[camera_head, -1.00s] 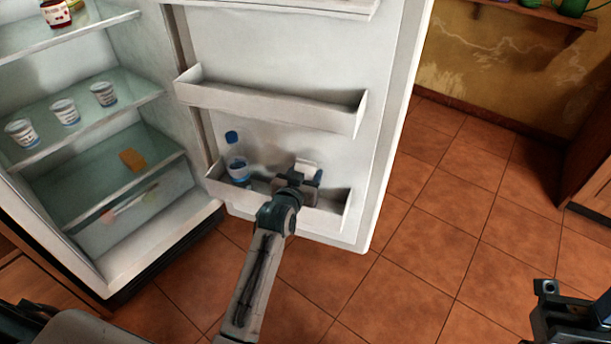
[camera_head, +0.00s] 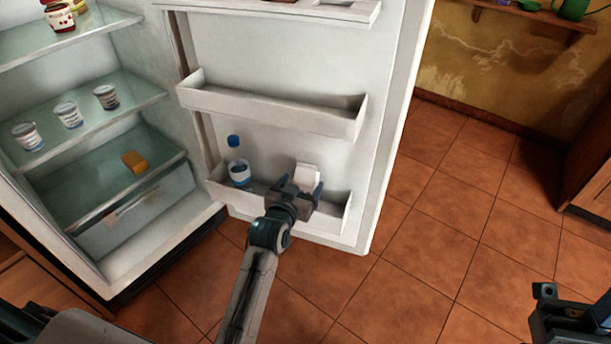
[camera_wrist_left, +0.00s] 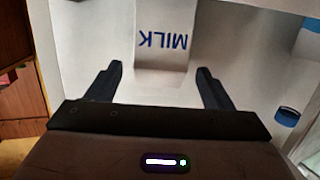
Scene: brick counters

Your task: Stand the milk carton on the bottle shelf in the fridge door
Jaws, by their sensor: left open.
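The milk carton (camera_head: 308,174) is white and stands in the bottle shelf (camera_head: 336,216) low on the open fridge door, right of a water bottle. In the left wrist view the carton (camera_wrist_left: 162,35) shows blue MILK lettering, upside down in the picture. My left gripper (camera_head: 304,190) is open, in front of the carton in the head view. In the wrist view its two fingers (camera_wrist_left: 160,82) are spread wide, with the carton between and beyond them and a gap on each side. The carton's base is hidden behind my gripper and the shelf's front wall. Part of my right gripper (camera_head: 560,310) shows at the lower right edge.
A water bottle (camera_head: 238,165) with a blue cap stands at the left end of the same shelf. An empty door shelf (camera_head: 275,107) is above. The fridge's inner shelves hold several white cups (camera_head: 68,115) and an orange block (camera_head: 135,161). The tiled floor (camera_head: 470,230) at right is clear.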

